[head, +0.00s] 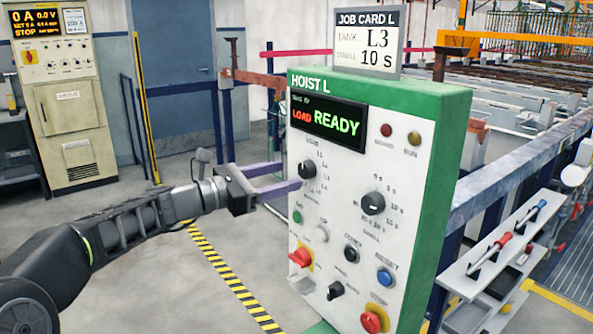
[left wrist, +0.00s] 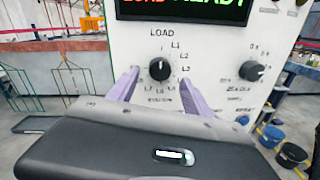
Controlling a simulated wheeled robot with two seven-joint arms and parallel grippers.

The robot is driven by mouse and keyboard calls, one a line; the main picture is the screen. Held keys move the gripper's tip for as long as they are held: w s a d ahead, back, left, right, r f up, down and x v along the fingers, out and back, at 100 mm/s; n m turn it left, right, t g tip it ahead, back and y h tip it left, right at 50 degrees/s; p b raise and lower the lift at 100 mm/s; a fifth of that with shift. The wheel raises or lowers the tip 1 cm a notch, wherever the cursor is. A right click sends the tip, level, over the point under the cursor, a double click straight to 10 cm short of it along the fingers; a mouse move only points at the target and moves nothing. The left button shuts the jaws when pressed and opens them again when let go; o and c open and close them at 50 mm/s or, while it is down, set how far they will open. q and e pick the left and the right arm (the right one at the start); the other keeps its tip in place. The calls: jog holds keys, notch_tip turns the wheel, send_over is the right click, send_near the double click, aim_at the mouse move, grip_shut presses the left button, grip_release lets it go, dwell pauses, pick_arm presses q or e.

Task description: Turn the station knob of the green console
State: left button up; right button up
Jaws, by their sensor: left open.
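The green console (head: 450,105), marked HOIST L, has a white front panel. Its station knob (head: 307,169) is black, at the panel's upper left, with LOAD and L-numbers around it. In the left wrist view the station knob (left wrist: 159,69) appears between my two purple fingers, its mark seeming to point up toward LOAD. My left gripper (head: 293,174) is open, fingertips close to the panel around the knob; I cannot tell whether they touch. The display (head: 327,121) reads LOAD READY. The job card (head: 367,43) reads L3, 10 s. My right gripper is not in view.
A second knob (head: 373,203) sits to the right of the station knob. Below are several buttons, a red switch (head: 300,258) and a red stop button (head: 373,320). A shelf with screwdrivers (head: 500,250) stands at right. The floor at left is open.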

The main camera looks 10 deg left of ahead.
aim_at(302, 171)
pick_arm(q)
jog(key=x, duration=0.4)
jog(key=shift+w+d+p, duration=0.1)
jog(key=shift+p, duration=0.25)
jog(key=shift+c, duration=0.5)
grip_shut()
